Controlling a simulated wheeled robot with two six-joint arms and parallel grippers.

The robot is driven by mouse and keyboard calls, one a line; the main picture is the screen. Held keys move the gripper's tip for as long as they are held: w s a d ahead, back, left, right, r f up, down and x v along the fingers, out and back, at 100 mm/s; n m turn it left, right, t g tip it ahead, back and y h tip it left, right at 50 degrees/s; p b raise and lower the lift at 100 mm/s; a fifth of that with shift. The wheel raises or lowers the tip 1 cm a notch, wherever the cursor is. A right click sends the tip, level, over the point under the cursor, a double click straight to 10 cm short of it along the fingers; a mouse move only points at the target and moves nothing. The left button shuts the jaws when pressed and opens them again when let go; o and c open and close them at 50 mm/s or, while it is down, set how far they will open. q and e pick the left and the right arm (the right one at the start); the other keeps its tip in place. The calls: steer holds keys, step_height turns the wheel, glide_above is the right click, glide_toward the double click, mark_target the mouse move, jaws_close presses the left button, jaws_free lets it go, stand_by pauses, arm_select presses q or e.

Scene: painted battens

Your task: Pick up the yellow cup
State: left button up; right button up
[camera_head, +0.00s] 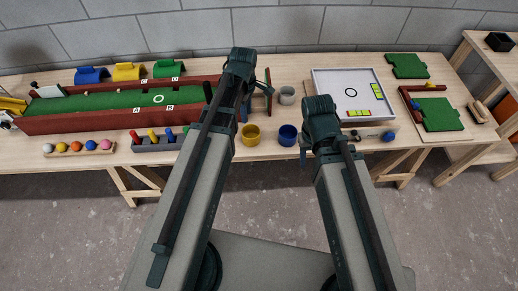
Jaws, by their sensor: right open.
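The yellow cup (251,136) stands upright near the front edge of the wooden table, just right of my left arm. A blue cup (288,136) stands right of it and a grey cup (287,96) stands behind. My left gripper (240,58) is farther back over the table, beyond the yellow cup; its jaws are too dark and foreshortened to read. My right gripper (319,104) is open near the white tray, right of the blue cup. Neither gripper touches the yellow cup.
A long red-walled box with a green floor (75,104) fills the left, with colored balls (77,147) and a grey block rack (157,141) before it. A white tray (337,82) and green boards (440,114) lie right. A block wall stands behind.

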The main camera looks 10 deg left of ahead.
arm_select(q)
steer(key=b, duration=0.9)
glide_toward(247, 136)
steer(key=s+d+r, duration=0.1)
steer(key=s+d, duration=0.1)
steer(key=s, duration=0.2)
steer(key=shift+s+a+r, duration=0.15)
steer(key=shift+a+r, duration=0.1)
step_height(247, 136, down, 5)
steer(key=b, duration=0.5)
steer(key=shift+a+f, duration=0.15)
steer(key=shift+s, duration=0.1)
jaws_close()
